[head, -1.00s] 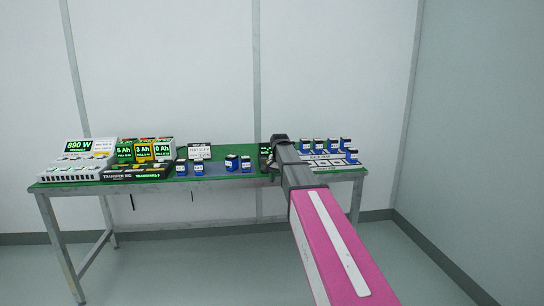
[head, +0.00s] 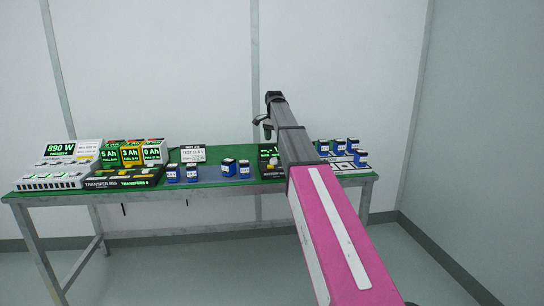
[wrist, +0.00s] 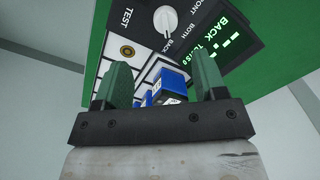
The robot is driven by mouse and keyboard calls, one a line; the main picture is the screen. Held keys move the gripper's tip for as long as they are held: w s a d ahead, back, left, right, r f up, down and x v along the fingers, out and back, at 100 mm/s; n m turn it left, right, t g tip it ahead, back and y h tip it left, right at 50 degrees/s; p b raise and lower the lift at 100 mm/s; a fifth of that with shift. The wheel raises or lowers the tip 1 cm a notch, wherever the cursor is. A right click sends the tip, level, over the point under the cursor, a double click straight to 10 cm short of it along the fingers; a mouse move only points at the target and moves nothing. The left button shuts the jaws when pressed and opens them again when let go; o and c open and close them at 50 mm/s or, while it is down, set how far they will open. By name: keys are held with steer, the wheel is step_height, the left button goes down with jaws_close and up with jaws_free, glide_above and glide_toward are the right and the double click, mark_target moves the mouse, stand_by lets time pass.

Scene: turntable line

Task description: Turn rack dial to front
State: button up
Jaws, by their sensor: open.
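The rack dial (wrist: 165,20) is a round white knob with a raised bar, at the top of the wrist view. It sits on a black panel marked FRONT, BOTH and BACK, and the green display (wrist: 222,45) beside it reads BACK. I cannot tell exactly which mark the knob points to. My gripper (wrist: 163,62) is open, apart from the dial. In the head view my gripper (head: 264,128) is raised above the rack box.
A blue battery (wrist: 168,86) shows between my fingers in the wrist view, below them. Several blue batteries (head: 338,146) stand on the white rack right of my arm.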

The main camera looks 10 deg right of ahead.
mark_target(274, 158)
steer(key=f, duration=0.7)
steer(key=w+f, duration=0.1)
steer(key=f, duration=0.2)
steer(key=shift+f, duration=0.3)
steer(key=c, duration=0.9)
